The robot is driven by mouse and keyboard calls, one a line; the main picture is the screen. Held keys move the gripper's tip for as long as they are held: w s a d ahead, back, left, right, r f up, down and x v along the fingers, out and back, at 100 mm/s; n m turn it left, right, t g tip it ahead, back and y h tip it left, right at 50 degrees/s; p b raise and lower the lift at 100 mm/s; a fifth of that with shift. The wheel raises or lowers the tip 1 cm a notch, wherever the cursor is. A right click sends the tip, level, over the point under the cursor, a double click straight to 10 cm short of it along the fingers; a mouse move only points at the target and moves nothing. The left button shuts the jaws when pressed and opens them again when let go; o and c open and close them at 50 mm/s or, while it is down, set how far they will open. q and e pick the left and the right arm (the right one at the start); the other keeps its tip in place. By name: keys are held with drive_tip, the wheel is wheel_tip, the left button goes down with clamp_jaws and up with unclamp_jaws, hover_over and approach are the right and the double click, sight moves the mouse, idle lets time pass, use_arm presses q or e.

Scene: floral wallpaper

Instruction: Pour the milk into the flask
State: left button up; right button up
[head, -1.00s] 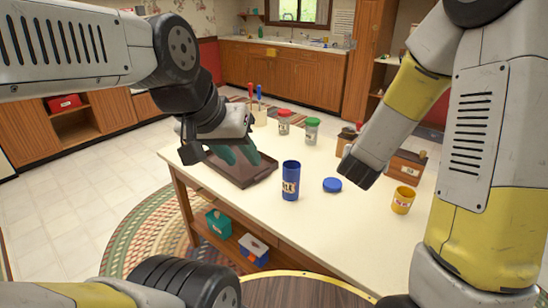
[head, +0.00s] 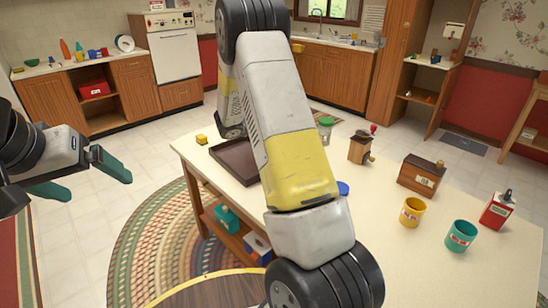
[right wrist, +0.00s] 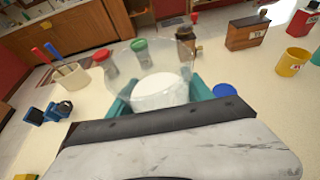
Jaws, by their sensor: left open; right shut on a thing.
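My right gripper (right wrist: 160,98) is shut on a clear vessel (right wrist: 160,60) with a white, milk-like content. Its teal fingers show on both sides of it in the right wrist view. In the head view my right arm hides this gripper and vessel. A blue lid (head: 343,188) lies on the table, half hidden by my arm; it also shows in the right wrist view (right wrist: 225,90). The open blue labelled container seen earlier beside the lid is hidden now. My left gripper (head: 82,178) is open and empty, out over the floor left of the table.
The table (head: 400,265) holds a brown tray (head: 232,160), a yellow mug (head: 412,211), a teal mug (head: 461,236), a wooden box (head: 421,174), a grinder (head: 361,147) and a red tin (head: 497,209). A utensil crock (right wrist: 75,75) stands at the back.

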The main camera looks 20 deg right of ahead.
drive_tip(key=s+d+f+m+g+h, duration=0.1)
drive_tip(key=d+f+m+g, duration=0.2)
drive_tip(key=f+m, duration=0.4)
drive_tip(key=shift+d+f, duration=0.8)
drive_tip(key=shift+f, duration=0.2)
idle(0.4)
drive_tip(key=shift+s+h, duration=0.15)
drive_tip(key=shift+h, duration=0.15)
drive_tip(key=shift+s+r+m+t+h, duration=0.1)
drive_tip(key=shift+r+m+t+h, duration=0.1)
drive_tip(key=shift+r+m+t, duration=0.3)
drive_tip(key=shift+s+r+m+t+h, duration=0.1)
drive_tip(key=shift+r+m+t+h, duration=0.1)
drive_tip(key=shift+m, duration=0.5)
drive_tip(key=shift+f, duration=0.1)
